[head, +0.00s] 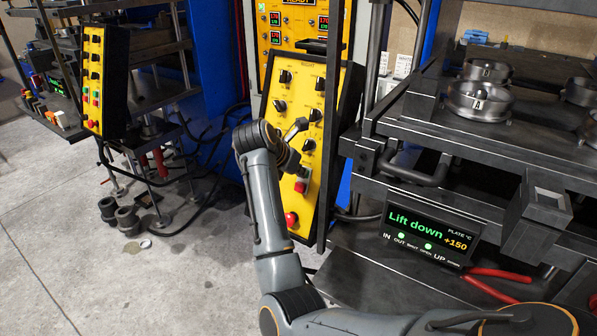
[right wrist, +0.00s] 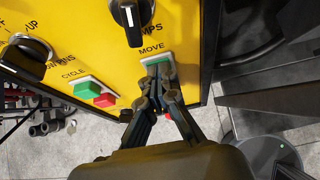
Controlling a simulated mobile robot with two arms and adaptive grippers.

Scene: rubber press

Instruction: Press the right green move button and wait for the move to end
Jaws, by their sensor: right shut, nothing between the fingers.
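The yellow control panel (head: 318,85) stands at the middle top of the head view. In the right wrist view the green move button (right wrist: 167,58) sits under the "MOVE" label, partly covered by my fingertips. My right gripper (right wrist: 157,76) is shut and empty, with its tips over the button; whether they touch or press it I cannot tell. A red button beneath is mostly hidden by the fingers. In the head view my right arm reaches up to the panel and hides part of it. A display (head: 428,228) at the right reads "Lift down" and "+150". My left gripper is out of view.
The cycle pair, a green button (right wrist: 87,89) and a red button (right wrist: 105,100), lies left of my fingers. A black knob (right wrist: 132,18) is above. A red stop button (head: 291,219) is low on the panel. The press (head: 395,125) with metal rings stands at the right.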

